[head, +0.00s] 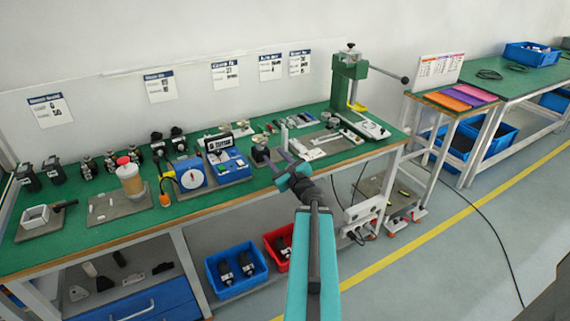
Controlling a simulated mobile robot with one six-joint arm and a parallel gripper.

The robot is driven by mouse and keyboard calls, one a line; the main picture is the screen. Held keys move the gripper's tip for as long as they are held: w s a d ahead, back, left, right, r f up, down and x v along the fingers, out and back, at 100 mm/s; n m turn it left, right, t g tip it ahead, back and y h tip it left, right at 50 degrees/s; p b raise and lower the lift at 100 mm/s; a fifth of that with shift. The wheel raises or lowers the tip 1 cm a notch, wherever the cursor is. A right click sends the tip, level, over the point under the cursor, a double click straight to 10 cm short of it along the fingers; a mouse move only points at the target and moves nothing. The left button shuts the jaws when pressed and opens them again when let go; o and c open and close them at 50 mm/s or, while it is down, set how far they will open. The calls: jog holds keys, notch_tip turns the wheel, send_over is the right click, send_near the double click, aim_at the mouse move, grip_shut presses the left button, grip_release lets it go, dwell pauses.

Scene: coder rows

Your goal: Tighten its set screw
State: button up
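My arm reaches up from the bottom of the head view, and my gripper (275,161) is over the front part of the green workbench (230,207). It is small and dark against the clutter, so its fingers do not show clearly. A dark rounded part (260,154) is right by the gripper; I cannot tell whether they touch. No set screw can be made out at this size. Several black coder-like units stand in rows at the left, among them one unit (55,170) and another (88,166). A blue test box (188,175) with a dial stands left of my gripper.
A blue box with a display (226,160) stands close left of my gripper. A green press (347,85) stands at the bench's right end. A jar with a red lid (131,181) is at left. Blue (236,270) and red (278,247) bins sit below. The floor at right is mostly clear.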

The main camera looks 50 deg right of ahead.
jog(key=shift+p+v, duration=0.8)
jog(key=shift+p, duration=2.1)
jog(key=shift+p+v, duration=2.7)
jog(key=shift+p, duration=0.8)
jog(key=shift+m, duration=0.5)
